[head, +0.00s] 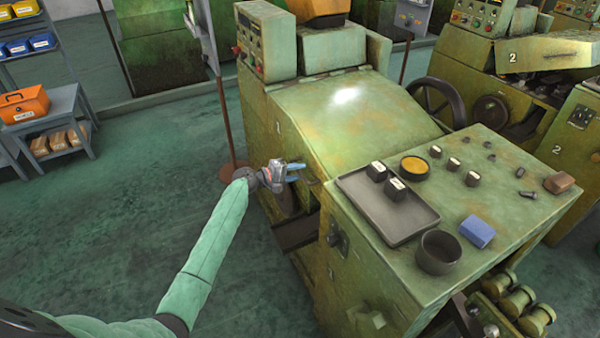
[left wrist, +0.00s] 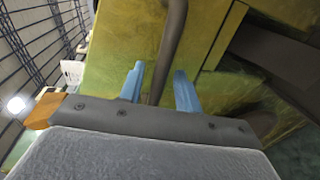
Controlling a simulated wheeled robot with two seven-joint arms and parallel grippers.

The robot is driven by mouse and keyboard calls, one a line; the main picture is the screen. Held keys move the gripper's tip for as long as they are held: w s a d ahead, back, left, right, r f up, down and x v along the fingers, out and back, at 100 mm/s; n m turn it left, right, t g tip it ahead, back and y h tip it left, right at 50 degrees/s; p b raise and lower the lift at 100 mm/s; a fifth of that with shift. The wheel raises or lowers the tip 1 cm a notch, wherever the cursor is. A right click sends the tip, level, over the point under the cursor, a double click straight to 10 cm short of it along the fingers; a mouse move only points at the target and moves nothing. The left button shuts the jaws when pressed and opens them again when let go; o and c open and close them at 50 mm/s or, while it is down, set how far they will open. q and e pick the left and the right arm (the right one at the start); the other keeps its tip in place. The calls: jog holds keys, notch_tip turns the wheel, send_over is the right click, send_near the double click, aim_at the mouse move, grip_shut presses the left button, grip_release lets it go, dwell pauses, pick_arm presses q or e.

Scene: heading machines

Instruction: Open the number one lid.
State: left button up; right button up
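The number one lid (head: 345,115) is the broad, sloped, worn green cover of the nearest machine. It looks shut, and a small "1" is marked on the side by its left edge. My left gripper (head: 297,172) is beside the lid's lower left corner. In the left wrist view its two blue fingers (left wrist: 160,88) are apart. A dark bar (left wrist: 172,45), apparently a handle, runs between them against green metal, with gaps seeming to show on both sides. Whether the fingers touch it is not clear. My right gripper is in neither view.
A flat machine top (head: 490,215) in front of the lid holds a grey tray (head: 412,217), a dark cup (head: 439,252), a blue block (head: 477,231) and small parts. A second machine's lid (head: 550,52) is at the right. Open floor (head: 150,200) lies to the left.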

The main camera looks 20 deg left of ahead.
pick_arm(q)
jog(key=shift+w+d, duration=0.25)
jog(key=shift+w, duration=0.05)
jog(key=shift+d+f, duration=0.1)
grip_shut()
